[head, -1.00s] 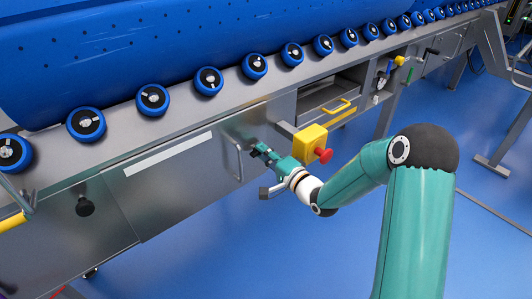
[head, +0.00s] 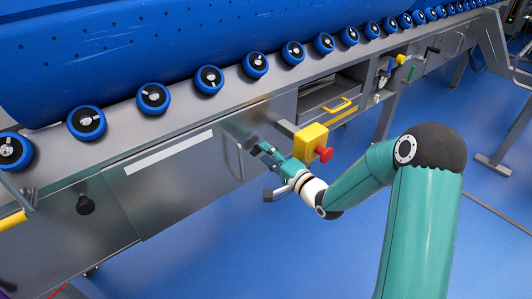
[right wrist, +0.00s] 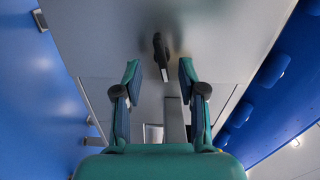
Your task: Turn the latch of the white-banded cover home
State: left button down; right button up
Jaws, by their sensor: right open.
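The white-banded cover (head: 165,185) is a grey steel panel with a white strip along its upper part, in the middle left of the head view. Its latch (right wrist: 161,55) is a small dark lever, seen in the right wrist view standing out from the steel face. My right gripper (head: 265,150) is in front of the cover's right end in the head view. It is open and empty. In the right wrist view the latch lies between and just beyond the two fingertips (right wrist: 159,68), touching neither as far as I can see. My left gripper is not in view.
A yellow box with a red button (head: 313,145) juts out close to the right gripper. A handle (head: 237,158) is on the cover's right side. An open drawer bay with a yellow handle (head: 337,104) lies further right. Blue rollers (head: 154,98) line the ledge above. The blue floor in front is clear.

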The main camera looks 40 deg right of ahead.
jog(key=s, duration=1)
jog(key=shift+s+d, duration=0.3)
jog(key=shift+d, duration=0.15)
jog(key=shift+f, duration=0.1)
